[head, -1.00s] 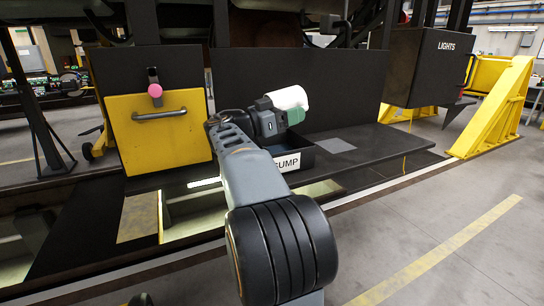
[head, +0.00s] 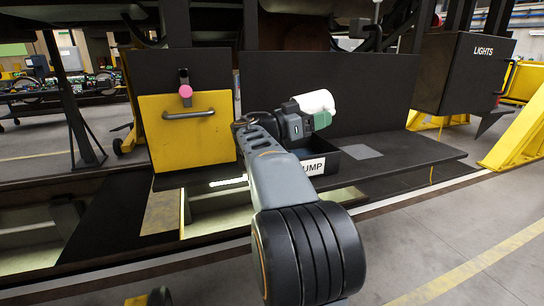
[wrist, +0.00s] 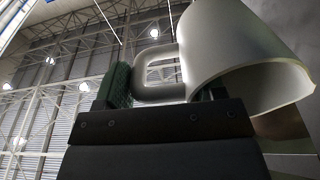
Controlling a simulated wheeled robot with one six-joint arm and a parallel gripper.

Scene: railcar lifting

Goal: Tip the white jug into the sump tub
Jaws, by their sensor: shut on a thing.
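The white jug (head: 318,101) is tipped over onto its side above the sump tub in the head view. In the wrist view its pale wall and open rim (wrist: 250,55) fill the upper right, with its loop handle (wrist: 150,88) at the finger pads. My gripper (head: 319,120), with green pads, is shut on the jug's handle. The sump tub (head: 333,161) is a dark open box on the black ledge, below the jug; its white label reads "UMP", the rest hidden by my arm. I cannot see inside the tub or whether anything flows from the jug.
A black panel (head: 375,85) stands behind the tub. A yellow box (head: 185,145) with a handle and a pink knob (head: 185,91) is to the left. The black ledge (head: 410,150) is mostly clear to the right. A LIGHTS cabinet (head: 470,75) and yellow stand (head: 520,125) are farther right.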

